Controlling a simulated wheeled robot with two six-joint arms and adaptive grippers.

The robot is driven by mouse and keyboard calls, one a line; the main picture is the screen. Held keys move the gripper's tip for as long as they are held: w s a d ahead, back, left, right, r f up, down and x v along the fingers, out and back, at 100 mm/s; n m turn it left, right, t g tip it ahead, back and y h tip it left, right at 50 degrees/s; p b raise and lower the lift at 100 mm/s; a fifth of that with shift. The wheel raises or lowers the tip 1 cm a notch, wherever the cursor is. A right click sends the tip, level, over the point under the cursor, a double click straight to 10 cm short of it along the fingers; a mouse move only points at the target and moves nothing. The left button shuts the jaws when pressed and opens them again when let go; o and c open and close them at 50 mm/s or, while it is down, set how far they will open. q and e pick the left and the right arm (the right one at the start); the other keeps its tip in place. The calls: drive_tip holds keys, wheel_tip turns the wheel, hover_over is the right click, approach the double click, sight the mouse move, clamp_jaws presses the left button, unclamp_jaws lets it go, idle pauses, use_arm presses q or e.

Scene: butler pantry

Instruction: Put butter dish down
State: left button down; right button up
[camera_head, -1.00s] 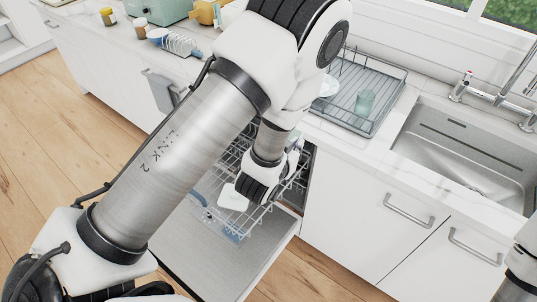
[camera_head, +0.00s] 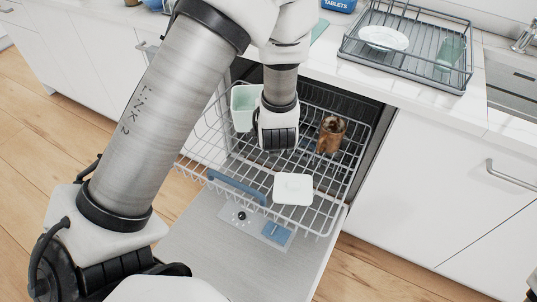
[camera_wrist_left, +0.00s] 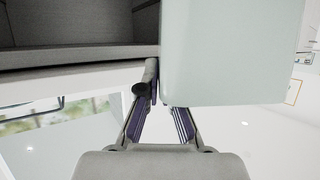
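A white square dish with rounded corners (camera_head: 293,188), which looks like the butter dish, lies on the pulled-out dishwasher rack (camera_head: 322,214). My left gripper (camera_head: 278,137) is over the rack, behind the white dish and apart from it in the picture. Its fingertips are hidden in the head view. In the left wrist view the fingers (camera_wrist_left: 160,105) lean towards each other, and a large pale green surface (camera_wrist_left: 232,52) covers part of the right one. Whether they grip anything is unclear. My right gripper is out of view.
A pale green container (camera_head: 243,107) stands on the rack just left of my left gripper. The open dishwasher door (camera_head: 200,240) lies below. A drying rack (camera_head: 440,78) with a plate and cup is on the counter.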

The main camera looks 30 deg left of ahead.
sight(253, 108)
use_arm(q)
drive_tip(key=f+b, duration=0.1)
drive_tip(key=s+a+f+n+g+y+b, duration=0.1)
drive_tip(key=f, duration=0.1)
drive_tip(key=a+f+n+y+b, duration=0.1)
drive_tip(key=f, duration=0.1)
drive_tip(key=shift+s+a+g, duration=0.2)
drive_tip(key=shift+s+g, duration=0.1)
drive_tip(key=shift+s+a+f+b, duration=0.1)
drive_tip(key=shift+s+f+b, duration=0.15)
drive_tip(key=shift+b, duration=0.25)
drive_tip(key=shift+g, duration=0.3)
drive_tip(key=f, duration=0.3)
drive_tip(key=f+b, duration=0.1)
drive_tip(key=f, duration=0.5)
drive_tip(key=shift+s+a+f+b, duration=0.1)
drive_tip(key=shift+a+f+b, duration=0.2)
drive_tip(key=shift+b, duration=0.1)
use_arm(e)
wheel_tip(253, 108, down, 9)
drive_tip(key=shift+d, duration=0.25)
use_arm(q)
drive_tip(key=shift+d, duration=0.1)
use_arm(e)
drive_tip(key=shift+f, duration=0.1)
use_arm(q)
drive_tip(key=shift+f, duration=0.1)
drive_tip(key=c, duration=1.3)
unclamp_jaws()
